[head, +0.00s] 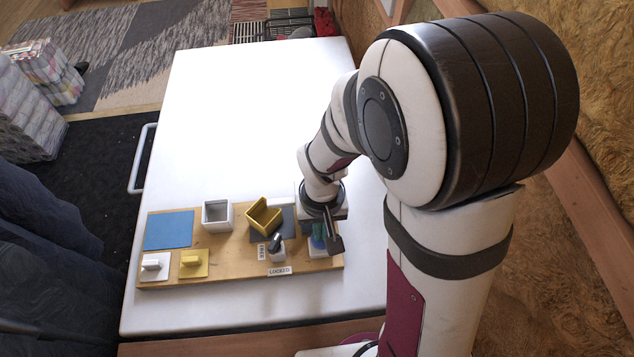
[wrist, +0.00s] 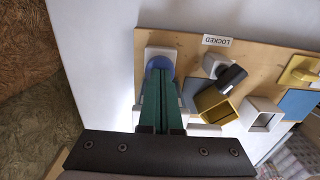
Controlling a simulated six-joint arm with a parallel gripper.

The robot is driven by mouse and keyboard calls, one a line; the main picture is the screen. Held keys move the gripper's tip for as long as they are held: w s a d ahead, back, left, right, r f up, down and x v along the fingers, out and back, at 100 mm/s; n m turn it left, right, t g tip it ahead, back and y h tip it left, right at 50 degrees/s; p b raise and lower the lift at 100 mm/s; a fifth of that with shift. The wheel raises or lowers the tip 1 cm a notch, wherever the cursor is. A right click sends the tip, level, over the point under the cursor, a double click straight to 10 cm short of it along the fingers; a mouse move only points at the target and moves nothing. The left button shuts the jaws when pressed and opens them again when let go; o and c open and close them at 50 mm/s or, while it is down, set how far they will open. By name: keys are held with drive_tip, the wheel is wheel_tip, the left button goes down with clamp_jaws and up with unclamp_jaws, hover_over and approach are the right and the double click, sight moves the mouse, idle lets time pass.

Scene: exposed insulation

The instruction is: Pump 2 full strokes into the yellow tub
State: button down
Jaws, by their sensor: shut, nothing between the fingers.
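The yellow tub (head: 264,215) sits open-topped on the wooden board, turned askew to it; it also shows in the wrist view (wrist: 214,106). A blue round pump head (wrist: 160,64) on a white base (head: 319,251) stands at the board's right end in the head view. My gripper (head: 319,238) is shut and empty, its green fingers reaching over the pump. In the wrist view the fingertips (wrist: 160,72) overlap the near part of the blue head and hide some of it. I cannot tell whether they touch it.
A white block with a dark knob (head: 275,242) stands between the tub and pump, beside a "LOCKED" label (head: 279,271). A white tub (head: 217,214), blue square (head: 168,230), white handled piece (head: 154,267) and yellow handled piece (head: 193,263) lie left. The white table (head: 250,110) is clear behind.

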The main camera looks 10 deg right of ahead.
drive_tip(key=shift+f, duration=0.95)
drive_tip(key=shift+r, duration=1.8)
drive_tip(key=shift+f, duration=0.1)
